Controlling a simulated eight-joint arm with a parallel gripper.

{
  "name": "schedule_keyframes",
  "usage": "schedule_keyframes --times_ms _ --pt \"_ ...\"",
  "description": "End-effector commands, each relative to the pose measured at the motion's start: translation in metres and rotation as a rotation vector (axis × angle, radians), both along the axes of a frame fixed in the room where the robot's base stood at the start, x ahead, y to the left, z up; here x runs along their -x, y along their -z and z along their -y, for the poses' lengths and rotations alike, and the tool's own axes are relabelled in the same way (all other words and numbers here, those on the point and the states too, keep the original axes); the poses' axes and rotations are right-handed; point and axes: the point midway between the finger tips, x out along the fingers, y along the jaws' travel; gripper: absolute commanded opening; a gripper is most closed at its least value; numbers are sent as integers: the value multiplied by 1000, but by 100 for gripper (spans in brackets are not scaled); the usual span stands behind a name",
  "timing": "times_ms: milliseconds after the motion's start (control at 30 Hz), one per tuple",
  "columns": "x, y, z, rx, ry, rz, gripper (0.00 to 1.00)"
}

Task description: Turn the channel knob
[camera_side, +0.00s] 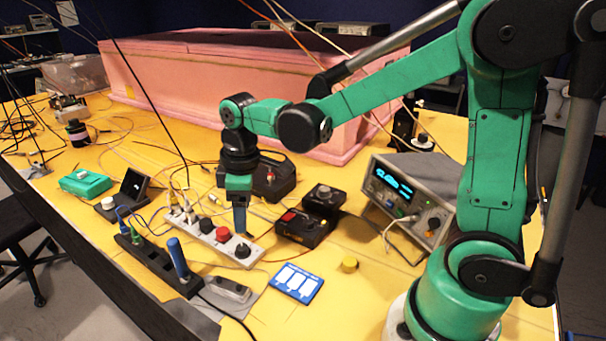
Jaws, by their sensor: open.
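My gripper (240,222) points straight down over the yellow table, its blue-grey fingers close behind a white strip (260,253). The strip carries a black knob (207,225), a red knob (222,234) and another black knob (243,251) at its near end. Whether the fingertips touch anything cannot be told, and the gap between them is not clear from this side. A black box with a round knob (323,191) stands to the right of my gripper. No readable label shows which knob is the channel knob.
A black box with a red top (290,217) stands right of my gripper, near a bench instrument (385,185) with a lit display. The pink foam enclosure (215,95) stands behind. Loose cables cross the left.

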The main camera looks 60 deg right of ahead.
Motion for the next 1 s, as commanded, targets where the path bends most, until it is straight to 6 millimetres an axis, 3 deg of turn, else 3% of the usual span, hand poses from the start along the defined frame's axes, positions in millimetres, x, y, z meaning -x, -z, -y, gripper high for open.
schedule_keyframes --times_ms 200,700,1000 --pt "-12 22 -2 11 -128 -100 61" --pt "-13 74 -2 11 -141 -109 61" --pt "-12 80 -2 12 -140 -108 61"
